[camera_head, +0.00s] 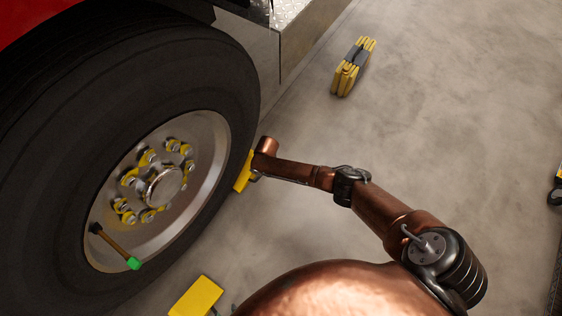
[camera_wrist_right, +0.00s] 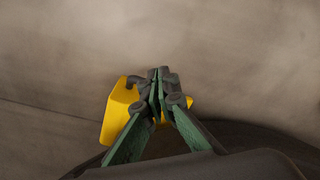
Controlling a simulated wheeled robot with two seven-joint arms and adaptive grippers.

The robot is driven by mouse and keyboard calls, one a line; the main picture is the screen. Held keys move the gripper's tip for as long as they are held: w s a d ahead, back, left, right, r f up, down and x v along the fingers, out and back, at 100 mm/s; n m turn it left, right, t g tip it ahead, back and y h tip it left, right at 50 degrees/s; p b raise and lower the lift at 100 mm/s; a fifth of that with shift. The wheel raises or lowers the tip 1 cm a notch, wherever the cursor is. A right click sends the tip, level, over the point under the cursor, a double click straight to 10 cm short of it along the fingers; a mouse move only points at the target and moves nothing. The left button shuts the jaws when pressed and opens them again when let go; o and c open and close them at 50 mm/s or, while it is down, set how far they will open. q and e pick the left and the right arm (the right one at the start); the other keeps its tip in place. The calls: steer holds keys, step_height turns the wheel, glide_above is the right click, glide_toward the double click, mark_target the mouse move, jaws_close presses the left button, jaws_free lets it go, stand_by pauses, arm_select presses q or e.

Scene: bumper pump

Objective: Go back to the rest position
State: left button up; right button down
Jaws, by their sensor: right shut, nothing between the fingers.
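My right arm (camera_head: 315,178) reaches in from the lower right toward the side of the big truck tire (camera_head: 232,80). My right gripper (camera_wrist_right: 160,82) shows in the right wrist view with its green fingers together, shut and empty. A yellow wheel chock (camera_wrist_right: 119,112) lies on the floor beyond the fingers, partly hidden by them. In the head view a yellow chock (camera_head: 243,172) shows beside the tire near the end of my right arm. The right fingers are hidden there. My left gripper is not in view.
Another yellow chock (camera_head: 195,297) lies at the bottom. A yellow and grey folded object (camera_head: 352,68) lies on the floor farther back. The concrete floor to the right is mostly clear.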

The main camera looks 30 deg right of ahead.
steer(key=shift+f, duration=0.1)
stand_by(0.3)
